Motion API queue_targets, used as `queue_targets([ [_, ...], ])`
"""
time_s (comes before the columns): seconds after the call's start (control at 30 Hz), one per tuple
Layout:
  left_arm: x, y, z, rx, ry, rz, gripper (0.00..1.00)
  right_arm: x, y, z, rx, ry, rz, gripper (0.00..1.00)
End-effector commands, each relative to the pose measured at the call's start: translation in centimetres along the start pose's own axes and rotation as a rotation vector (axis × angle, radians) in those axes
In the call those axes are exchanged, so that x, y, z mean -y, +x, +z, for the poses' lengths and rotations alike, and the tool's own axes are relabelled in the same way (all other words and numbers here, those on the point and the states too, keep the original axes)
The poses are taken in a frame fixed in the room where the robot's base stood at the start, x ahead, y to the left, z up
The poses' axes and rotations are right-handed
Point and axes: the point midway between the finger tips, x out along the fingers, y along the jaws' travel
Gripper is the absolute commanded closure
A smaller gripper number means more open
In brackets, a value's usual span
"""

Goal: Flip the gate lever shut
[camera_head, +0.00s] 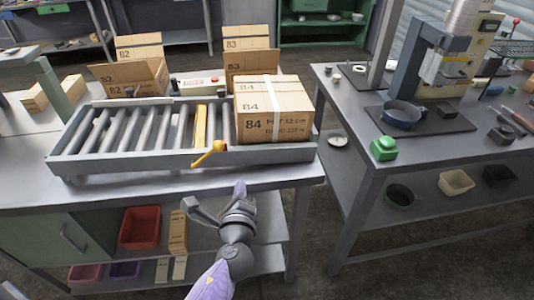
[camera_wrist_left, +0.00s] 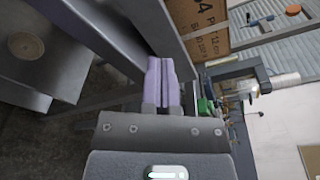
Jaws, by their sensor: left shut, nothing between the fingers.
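The gate lever (camera_head: 209,153) is yellow and sits on the front rail of the roller conveyor (camera_head: 112,162). It is tilted, with its upper end to the right. A yellow gate bar (camera_head: 200,126) lies among the rollers behind it, left of the carton marked 84 (camera_head: 274,126). My left gripper (camera_head: 240,188) is in front of the conveyor, below and right of the lever and apart from it. Its lilac fingers (camera_wrist_left: 161,80) are shut and empty in the left wrist view. The lever cannot be made out there. My right gripper is out of view.
Carton 84 also shows in the left wrist view (camera_wrist_left: 207,22). Open cartons (camera_head: 130,77) stand behind the conveyor. A red bin (camera_head: 139,227) sits on the shelf below.

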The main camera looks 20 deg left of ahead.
Motion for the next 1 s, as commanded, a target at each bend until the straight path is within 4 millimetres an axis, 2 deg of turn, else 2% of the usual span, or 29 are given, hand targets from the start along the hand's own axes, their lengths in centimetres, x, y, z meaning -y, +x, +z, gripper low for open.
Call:
queue_targets([
  [0.1, 0.7, 0.1, 0.7, 0.023, 0.02, -0.018, 1.0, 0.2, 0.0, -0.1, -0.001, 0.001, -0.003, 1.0],
  [0.43, 0.7, 0.6, 0.6, 0.022, 0.019, -0.018, 1.0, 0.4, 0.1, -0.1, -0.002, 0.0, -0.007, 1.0],
  [0.57, 0.7, 2.6, 0.6, 0.023, 0.02, -0.018, 1.0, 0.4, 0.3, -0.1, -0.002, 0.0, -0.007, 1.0],
  [0.9, 0.6, 10.1, 0.6, 0.022, 0.018, -0.017, 1.0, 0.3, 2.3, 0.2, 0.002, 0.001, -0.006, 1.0],
  [1.0, 1.2, 9.5, 2.7, 0.021, 0.018, -0.016, 1.0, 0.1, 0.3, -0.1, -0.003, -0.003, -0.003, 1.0],
])
